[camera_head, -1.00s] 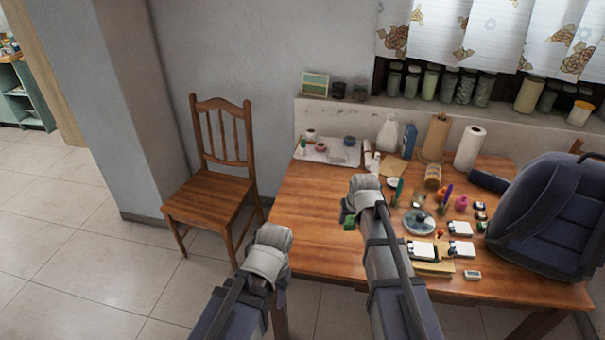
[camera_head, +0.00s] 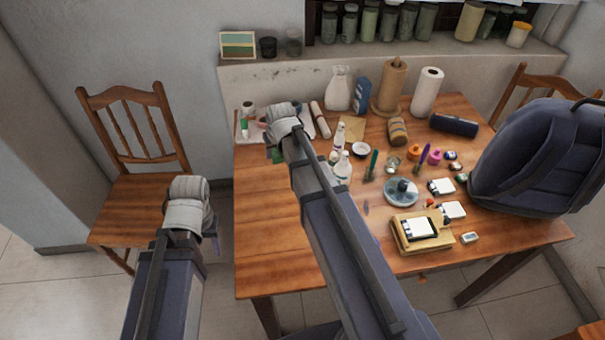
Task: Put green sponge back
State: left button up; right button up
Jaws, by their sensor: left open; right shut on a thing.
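My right gripper (camera_head: 273,150) is over the back left of the wooden table, its fingers mostly hidden behind its own wrist. It is shut on the green sponge (camera_head: 277,157), of which only a small dark green bit shows below the wrist. A pale tray (camera_head: 241,137) with small items lies at the back left of the table, partly covered by my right arm. I cannot tell whether the sponge touches the tray or the table. My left gripper (camera_head: 213,238) is open and empty, low in front of the chair and left of the table.
The wooden table (camera_head: 262,225) is bare at its front left. A dark backpack (camera_head: 535,155) fills the right end. A wooden chair (camera_head: 135,195) stands at left.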

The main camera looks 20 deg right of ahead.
jog(key=s+d+m+h, duration=0.15)
jog(key=s+d, duration=0.25)
jog(key=d, duration=0.5)
jog(key=shift+m+y, duration=0.25)
jog(key=shift+m, duration=0.2)
notch_tip(320, 180, down, 6)
jog(key=b, duration=0.6)
jog(key=shift+s+d, duration=0.1)
notch_tip(320, 180, down, 4)
jog(key=b, duration=0.3)
jog(key=shift+r+b, duration=0.2)
jog(key=shift+b, duration=0.2)
jog(key=shift+f, duration=0.2)
jog(key=o, duration=1.2)
jog(key=shift+r, duration=0.2)
